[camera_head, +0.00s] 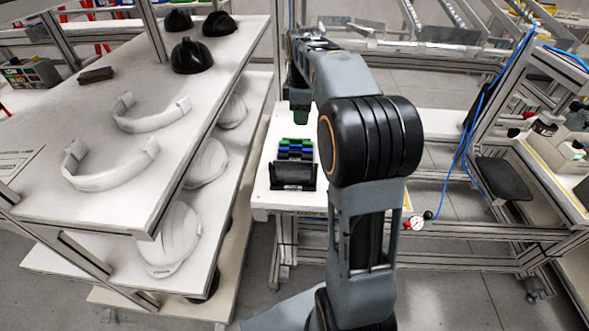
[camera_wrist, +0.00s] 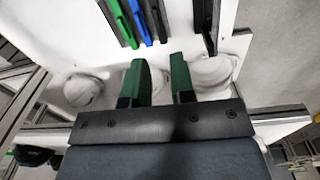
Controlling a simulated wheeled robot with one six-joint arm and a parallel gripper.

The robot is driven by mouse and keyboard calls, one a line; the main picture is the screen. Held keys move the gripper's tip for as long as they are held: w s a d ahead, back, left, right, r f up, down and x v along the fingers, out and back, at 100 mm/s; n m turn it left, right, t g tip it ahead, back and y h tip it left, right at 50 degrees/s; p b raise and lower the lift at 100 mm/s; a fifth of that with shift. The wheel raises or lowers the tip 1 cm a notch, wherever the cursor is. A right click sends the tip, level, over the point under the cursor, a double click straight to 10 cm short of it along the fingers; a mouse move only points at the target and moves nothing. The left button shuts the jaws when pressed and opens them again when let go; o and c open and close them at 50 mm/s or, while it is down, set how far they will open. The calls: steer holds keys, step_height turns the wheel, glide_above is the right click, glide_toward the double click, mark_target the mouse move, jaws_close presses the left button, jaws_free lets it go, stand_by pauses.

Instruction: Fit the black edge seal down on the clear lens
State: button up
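My gripper (camera_wrist: 162,78) has two green fingers, spread apart, with nothing between them. In the head view my gripper (camera_head: 300,115) hangs over the white bench, partly hidden by my arm. Below it a row of green, blue and dark strips (camera_head: 296,148) stands on the bench; in the wrist view these strips (camera_wrist: 137,20) lie beyond the fingertips, apart from them. A black holder-like piece (camera_head: 292,176) is nearer the bench's front edge. A dark upright piece (camera_wrist: 211,25) shows right of the strips. I cannot tell which piece is the edge seal, and I cannot make out a clear lens.
A white shelf unit (camera_head: 130,205) stands at left, with two white curved bands (camera_head: 110,172), several black helmets (camera_head: 190,57) and white shells (camera_head: 172,240) below. The white bench (camera_head: 262,200) has bare room around the strips. An aluminium frame with a blue hose (camera_head: 464,150) is at right.

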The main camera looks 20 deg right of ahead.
steer(key=b, duration=0.2)
glide_above(301, 152)
steer(key=shift+n, duration=0.4)
steer(key=f, duration=0.8)
steer(key=shift+s+f, duration=0.2)
steer(key=shift+f, duration=0.1)
steer(key=shift+w+f, duration=0.1)
steer(key=shift+f, duration=3.15)
steer(key=shift+c, duration=0.2)
jaws_close()
